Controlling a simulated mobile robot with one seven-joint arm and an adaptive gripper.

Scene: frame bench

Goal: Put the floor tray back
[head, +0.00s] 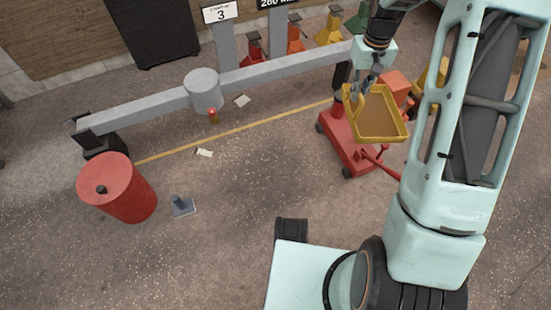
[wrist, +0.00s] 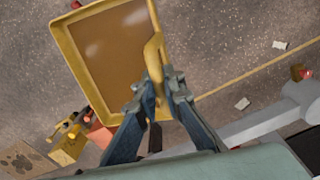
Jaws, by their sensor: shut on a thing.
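The floor tray (head: 378,117) is a shallow yellow tray with a brown inside. It is at the upper right in the head view, and it fills the upper left of the wrist view (wrist: 112,55). My gripper (head: 360,90) is shut on a curved yellow part at the tray's edge. In the wrist view the fingers (wrist: 162,88) close on this part from both sides. The tray looks empty. It appears raised above a red wheeled jack (head: 344,138), partly hiding it; I cannot tell the exact gap.
A long grey beam (head: 270,71) with a round drum (head: 203,90) crosses the back. A red barrel (head: 118,188) stands at left, beside a small grey block (head: 183,206). Several coloured stands (head: 330,28) line the back wall. The middle floor is mostly clear.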

